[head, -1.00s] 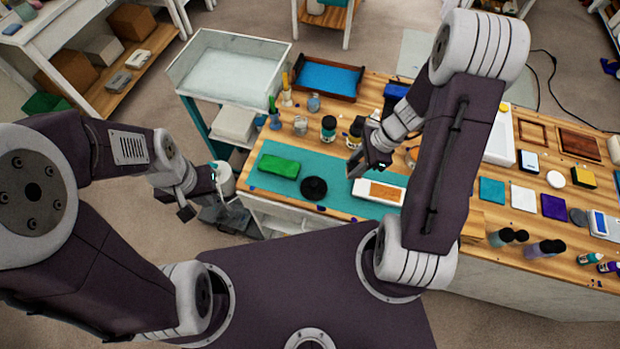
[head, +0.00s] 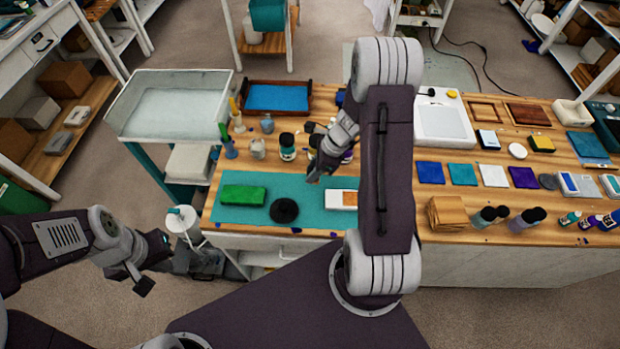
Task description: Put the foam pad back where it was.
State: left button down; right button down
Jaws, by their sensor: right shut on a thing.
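My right gripper (head: 314,180) is above the back part of the teal mat (head: 325,213), between the black round disc (head: 284,211) and the dark bottles. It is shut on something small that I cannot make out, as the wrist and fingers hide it. I cannot tell for sure which thing is the foam pad. A green block-shaped pad (head: 243,195) lies flat on the mat's left part, apart from both grippers. My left gripper (head: 134,278) hangs over the floor left of the bench, its fingers apart and empty.
A white and orange box (head: 342,200) lies on the mat, partly behind my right arm. Dark-capped bottles (head: 288,148) stand behind the mat. A blue-lined tray (head: 277,97) and a clear-walled tub (head: 165,105) are further back. Coloured squares (head: 463,174) lie to the right.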

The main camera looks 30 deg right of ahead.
jog(key=shift+w+a+f, duration=0.25)
jog(key=shift+w+a, duration=0.05)
notch_tip(320, 180, down, 4)
jog(key=shift+s+r+b, duration=0.15)
jog(key=shift+r+b, duration=0.05)
jog(key=shift+b, duration=0.2)
jog(key=shift+f, duration=0.4)
jog(key=c, duration=1.1)
grip_release()
jog(key=shift+r, duration=0.1)
jog(key=shift+c, duration=0.2)
jog(key=shift+o, duration=0.2)
